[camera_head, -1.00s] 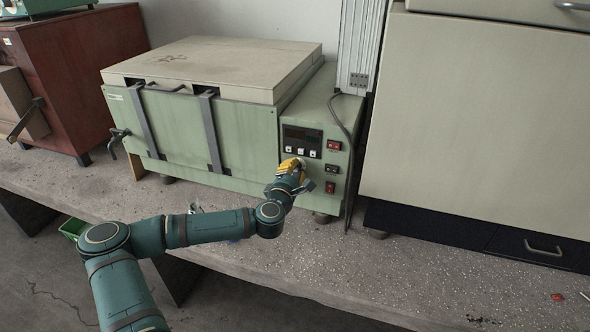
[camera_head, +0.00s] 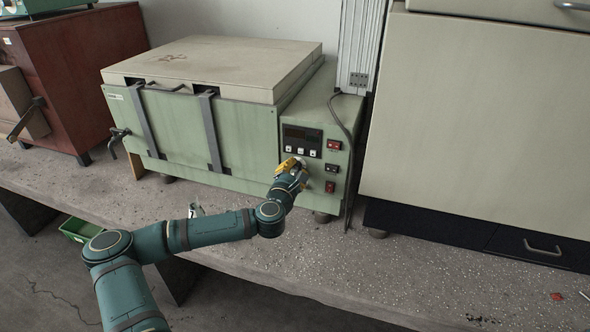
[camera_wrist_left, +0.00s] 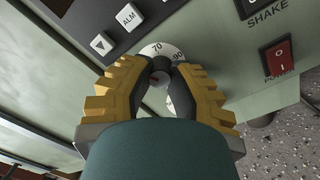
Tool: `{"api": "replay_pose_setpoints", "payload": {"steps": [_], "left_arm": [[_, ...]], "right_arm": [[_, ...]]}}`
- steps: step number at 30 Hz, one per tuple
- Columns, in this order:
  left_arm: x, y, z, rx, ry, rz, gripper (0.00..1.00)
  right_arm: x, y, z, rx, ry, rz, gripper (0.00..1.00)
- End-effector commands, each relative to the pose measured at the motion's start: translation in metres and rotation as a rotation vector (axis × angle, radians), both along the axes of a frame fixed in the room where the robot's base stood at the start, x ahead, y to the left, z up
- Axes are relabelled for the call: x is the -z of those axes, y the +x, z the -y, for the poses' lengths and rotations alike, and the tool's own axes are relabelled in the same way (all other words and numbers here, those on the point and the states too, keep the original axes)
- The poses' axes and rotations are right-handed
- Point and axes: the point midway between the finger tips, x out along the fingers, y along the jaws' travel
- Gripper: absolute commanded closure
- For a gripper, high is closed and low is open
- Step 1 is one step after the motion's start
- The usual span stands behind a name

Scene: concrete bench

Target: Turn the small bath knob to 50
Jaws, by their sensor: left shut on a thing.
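The small bath knob sits on the control panel of the green water bath (camera_head: 200,135). In the left wrist view its white dial (camera_wrist_left: 152,50) shows the marks 70 and 90 above my fingers, and its dark centre (camera_wrist_left: 158,78) is between the fingertips. My left gripper (camera_head: 292,164) is at the panel, below the display (camera_head: 302,140); in the left wrist view its yellow-backed fingers (camera_wrist_left: 159,82) are shut on the knob from both sides. My fingers hide much of the dial, and I cannot read the knob's setting. My right gripper is not in view.
Red switches (camera_head: 331,187) lie close to the right of my gripper; one shows large in the wrist view (camera_wrist_left: 279,58). A dark cable (camera_head: 349,140) hangs along the bath's right side. A large beige cabinet (camera_head: 470,120) stands right. The front bench (camera_head: 400,275) is mostly clear.

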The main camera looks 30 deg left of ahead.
Motion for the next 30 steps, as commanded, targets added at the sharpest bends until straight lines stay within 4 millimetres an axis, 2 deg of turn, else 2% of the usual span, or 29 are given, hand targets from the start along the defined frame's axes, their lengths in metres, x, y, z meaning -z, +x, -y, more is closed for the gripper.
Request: {"api": "replay_pose_setpoints", "payload": {"steps": [2,3,5,6,14,18,23,30], "left_arm": [[0.0,0.0,0.0,-0.001,0.0,-0.001,1.0],[0.0,0.0,0.0,-0.001,0.001,-0.001,0.73],[0.0,0.0,0.0,0.0,0.001,0.0,0.52],[0.0,0.0,0.0,0.0,0.001,0.0,0.46],[0.0,0.0,0.0,0.0,0.001,0.0,0.46],[0.001,-0.007,0.001,-0.001,0.002,-0.001,0.46],[0.001,-0.031,0.007,0.0,0.001,-0.002,0.46],[0.003,-0.079,0.02,0.0,0.001,-0.002,0.46]], "right_arm": [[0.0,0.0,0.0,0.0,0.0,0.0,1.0],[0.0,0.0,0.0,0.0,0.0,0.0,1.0],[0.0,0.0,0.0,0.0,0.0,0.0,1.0],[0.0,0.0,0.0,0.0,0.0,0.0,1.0],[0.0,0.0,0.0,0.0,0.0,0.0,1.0],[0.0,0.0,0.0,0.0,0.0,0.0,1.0],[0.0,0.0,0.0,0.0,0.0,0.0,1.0],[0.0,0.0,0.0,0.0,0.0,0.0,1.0]]}}
